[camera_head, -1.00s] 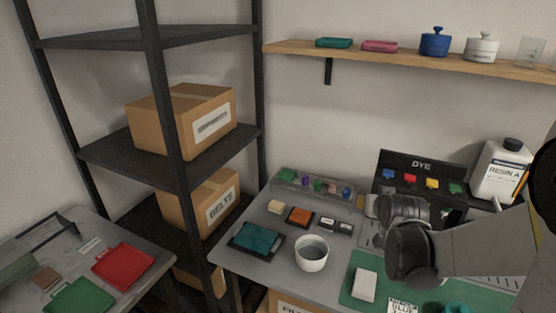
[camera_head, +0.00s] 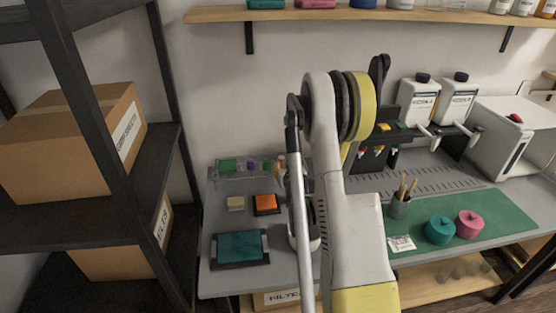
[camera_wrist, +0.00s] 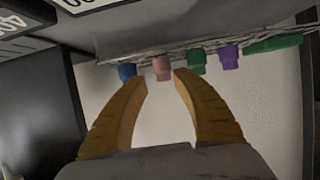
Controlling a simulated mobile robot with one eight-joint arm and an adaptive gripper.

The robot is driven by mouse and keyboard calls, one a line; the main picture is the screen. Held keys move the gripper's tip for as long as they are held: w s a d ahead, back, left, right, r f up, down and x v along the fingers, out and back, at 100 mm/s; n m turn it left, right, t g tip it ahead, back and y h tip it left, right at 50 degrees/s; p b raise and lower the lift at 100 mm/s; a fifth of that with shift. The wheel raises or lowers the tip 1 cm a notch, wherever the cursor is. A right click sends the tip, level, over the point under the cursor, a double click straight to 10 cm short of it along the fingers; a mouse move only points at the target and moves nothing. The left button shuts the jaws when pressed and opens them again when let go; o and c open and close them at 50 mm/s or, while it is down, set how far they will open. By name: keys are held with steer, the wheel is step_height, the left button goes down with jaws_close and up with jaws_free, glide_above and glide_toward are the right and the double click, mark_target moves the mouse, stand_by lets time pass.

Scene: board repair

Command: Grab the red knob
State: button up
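In the wrist view, my gripper (camera_wrist: 160,79) is open, with its two yellow fingers apart. A dull pinkish-red knob (camera_wrist: 162,68) shows between and just beyond the fingertips; I cannot tell whether they touch it. A blue knob (camera_wrist: 127,71) is beside it on the left, and a green knob (camera_wrist: 197,62) and a purple knob (camera_wrist: 229,57) on the right. In the head view, the clear tray (camera_head: 228,177) with these coloured pieces is at the table's back left, partly behind my arm. My gripper is hidden there.
A larger green piece (camera_wrist: 272,43) lies at the row's right end. An orange block (camera_head: 265,203), a teal tray (camera_head: 240,247) and a pencil cup (camera_head: 399,207) are on the table. The wooden shelf (camera_head: 350,15) is above, and the dark rack (camera_head: 110,150) is at left.

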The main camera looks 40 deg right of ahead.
mark_target(282, 162)
steer(key=shift+x, duration=0.95)
steer(key=b+x, duration=0.1)
steer(key=x, duration=0.1)
steer(key=b+x, duration=0.1)
steer(key=x, duration=0.1)
steer(key=shift+w+f, duration=0.2)
steer(key=shift+w, duration=0.15)
steer(key=shift+w+d+b, duration=0.15)
steer(key=shift+w+b, duration=0.15)
steer(key=shift+c, duration=0.5)
steer(key=c, duration=0.5)
